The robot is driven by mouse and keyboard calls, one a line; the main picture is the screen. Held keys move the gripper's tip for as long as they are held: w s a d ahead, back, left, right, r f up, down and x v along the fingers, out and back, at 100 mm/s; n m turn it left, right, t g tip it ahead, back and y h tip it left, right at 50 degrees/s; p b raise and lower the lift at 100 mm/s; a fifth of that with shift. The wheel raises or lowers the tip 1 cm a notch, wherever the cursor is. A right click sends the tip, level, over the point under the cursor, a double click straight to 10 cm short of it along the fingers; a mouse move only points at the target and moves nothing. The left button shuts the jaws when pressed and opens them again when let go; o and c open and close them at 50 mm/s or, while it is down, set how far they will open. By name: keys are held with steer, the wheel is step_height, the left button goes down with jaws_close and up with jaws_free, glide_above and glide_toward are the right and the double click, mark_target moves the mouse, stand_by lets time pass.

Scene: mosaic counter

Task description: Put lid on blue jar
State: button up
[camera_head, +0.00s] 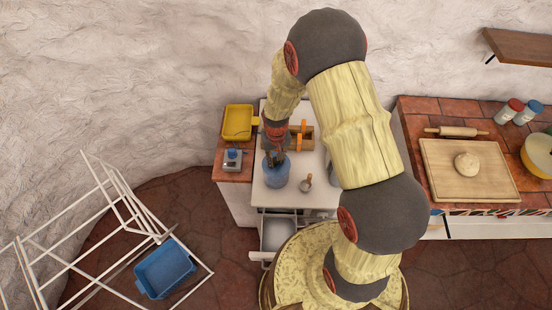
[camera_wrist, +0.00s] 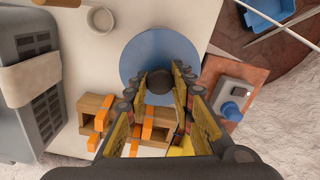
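The blue jar (camera_head: 276,174) stands on the white counter section in the head view, below my gripper (camera_head: 274,152). In the wrist view the jar shows as a blue disc (camera_wrist: 158,52), with a dark round part (camera_wrist: 158,83) at its near side. I cannot tell whether that part is its mouth or a knob. My gripper (camera_wrist: 159,75) points at the jar, with its fingers apart and a visible gap on both sides of the dark part. A small blue piece (camera_head: 233,153) sits on a grey device left of the jar; I cannot tell whether it is the lid.
A wooden box with orange parts (camera_head: 302,137) stands behind the jar, close to my fingers. A small pale vessel (camera_head: 306,183) stands to its right. A yellow tray (camera_head: 240,121) lies at the back left. A drawer (camera_head: 277,233) is open below the counter.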

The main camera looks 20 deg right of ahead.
steer(key=o, duration=0.5)
steer(key=shift+o, duration=0.8)
steer(key=o, duration=0.3)
steer(key=shift+r, duration=0.1)
steer(key=shift+r+p, duration=2.1)
steer(key=shift+r, duration=1.35)
steer(key=shift+f, duration=0.1)
